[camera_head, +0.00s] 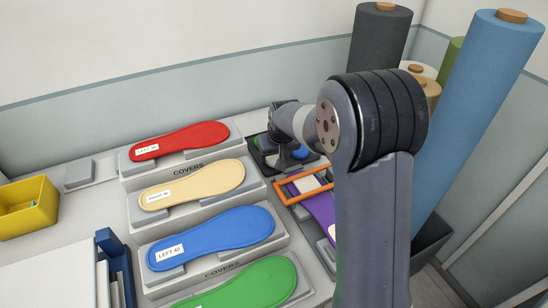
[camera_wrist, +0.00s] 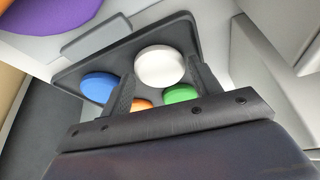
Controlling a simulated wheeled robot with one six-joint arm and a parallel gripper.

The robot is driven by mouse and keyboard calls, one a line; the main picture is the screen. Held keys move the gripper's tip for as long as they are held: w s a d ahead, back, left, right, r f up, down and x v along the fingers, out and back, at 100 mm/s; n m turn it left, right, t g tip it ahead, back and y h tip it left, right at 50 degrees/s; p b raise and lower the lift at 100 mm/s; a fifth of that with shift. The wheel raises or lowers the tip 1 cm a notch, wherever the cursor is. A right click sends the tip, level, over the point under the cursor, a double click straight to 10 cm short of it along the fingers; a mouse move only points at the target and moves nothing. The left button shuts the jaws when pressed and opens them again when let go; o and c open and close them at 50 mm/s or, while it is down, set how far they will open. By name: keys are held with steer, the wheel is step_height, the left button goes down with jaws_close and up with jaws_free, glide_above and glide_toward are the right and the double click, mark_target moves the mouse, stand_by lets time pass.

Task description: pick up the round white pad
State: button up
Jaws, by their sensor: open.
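The round white pad (camera_wrist: 160,66) lies in a dark tray (camera_wrist: 187,25), nearest the tray's far side in the wrist view. My gripper (camera_wrist: 161,72) is open, with one finger on each side of the white pad in that view. I cannot tell whether the fingers touch it or how far above it they are. In the head view my gripper (camera_head: 284,155) points down over the dark tray, and the arm hides much of it. I cannot make out the white pad there.
A blue pad (camera_wrist: 97,87), a green pad (camera_wrist: 181,93) and a partly hidden orange pad (camera_wrist: 141,104) share the tray. An orange frame (camera_head: 283,196) stands close by, over a purple insole (camera_head: 321,209). Tall rolls, including a blue one (camera_head: 478,100), stand at right.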

steer(key=shift+w+f, duration=0.1)
steer(key=shift+f, duration=0.15)
steer(key=shift+c, duration=0.2)
steer(key=c, duration=0.6)
steer(key=shift+o, duration=0.2)
